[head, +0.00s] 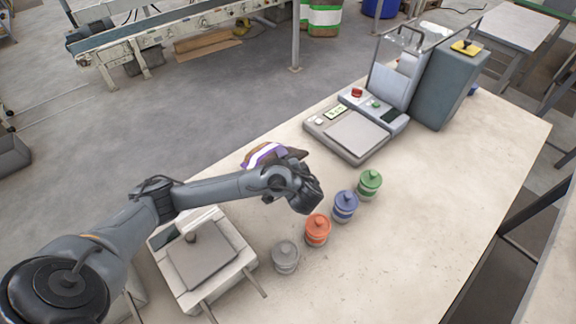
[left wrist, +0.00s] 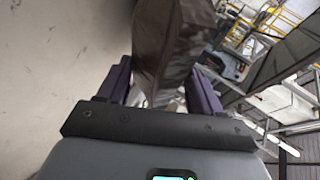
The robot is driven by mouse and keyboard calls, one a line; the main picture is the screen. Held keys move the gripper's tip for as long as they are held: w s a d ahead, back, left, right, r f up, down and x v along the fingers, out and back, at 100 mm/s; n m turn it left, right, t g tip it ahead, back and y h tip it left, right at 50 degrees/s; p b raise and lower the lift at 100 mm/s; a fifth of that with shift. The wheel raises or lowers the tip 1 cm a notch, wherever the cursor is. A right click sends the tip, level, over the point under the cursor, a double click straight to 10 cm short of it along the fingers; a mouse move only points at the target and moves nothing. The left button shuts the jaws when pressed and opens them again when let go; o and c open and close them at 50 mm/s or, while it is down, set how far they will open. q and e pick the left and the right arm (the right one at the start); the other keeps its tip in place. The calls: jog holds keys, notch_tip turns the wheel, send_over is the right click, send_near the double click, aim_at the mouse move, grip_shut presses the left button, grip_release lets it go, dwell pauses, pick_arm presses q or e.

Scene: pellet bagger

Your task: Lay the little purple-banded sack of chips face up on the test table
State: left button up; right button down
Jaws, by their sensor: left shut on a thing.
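The little sack (head: 264,154), brown with a white and purple band, is at the table's far-left edge in the head view, partly hidden behind my left arm. My left gripper (head: 287,158) is shut on it. In the left wrist view the brown sack (left wrist: 168,45) stands between the two fingers of the left gripper (left wrist: 160,85); its band does not show there. I cannot tell whether the sack touches the table. The pale table (head: 430,225) stretches under and right of the gripper. My right gripper is not in view.
Grey, orange (head: 317,231), blue (head: 345,206) and green (head: 369,184) lidded pots stand in a row right of the gripper. A scale (head: 352,138) and a grey machine (head: 448,88) stand behind. A plated device (head: 203,262) is at front left. The table's right side is clear.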

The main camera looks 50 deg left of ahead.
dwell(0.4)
pick_arm(q)
jog(key=o, duration=1.6)
jog(key=shift+f, duration=0.1)
jog(key=shift+s+d+r, duration=0.2)
jog(key=shift+d+r, duration=0.05)
jog(key=shift+d, duration=0.15)
jog(key=shift+p+v, duration=5)
jog(key=shift+p, duration=0.35)
